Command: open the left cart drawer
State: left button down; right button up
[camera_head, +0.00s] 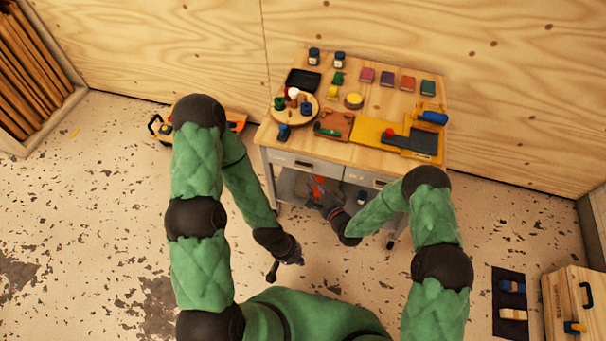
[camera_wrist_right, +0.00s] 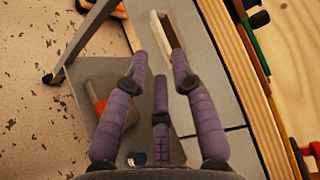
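The wooden-topped cart (camera_head: 350,152) stands against the plywood wall. Its left drawer (camera_head: 318,171) has a grey front with a small handle (camera_head: 302,163) and looks shut. In the right wrist view the drawer front (camera_wrist_right: 207,70) and pale handle (camera_wrist_right: 160,35) lie just beyond my fingers. My right gripper (camera_head: 315,190) is in front of the cart, below the left drawer. In the wrist view its purple fingers (camera_wrist_right: 159,62) are spread and empty, with the handle ahead of the tips; contact cannot be told. My left gripper (camera_head: 273,270) hangs over the floor, its finger state unclear.
The cart top holds a round turntable (camera_head: 283,115), a black tray (camera_head: 303,82), jars and coloured blocks. An orange item (camera_wrist_right: 98,102) lies on the lower shelf. A wooden case (camera_head: 575,300) and dark mat (camera_head: 509,325) lie at right. Floor at left is mostly clear.

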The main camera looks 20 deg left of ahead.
jog(key=b, duration=0.2)
send_near(297, 163)
jog(key=x, duration=0.4)
jog(key=shift+w+a, duration=0.1)
jog(key=shift+a, duration=0.05)
grip_shut()
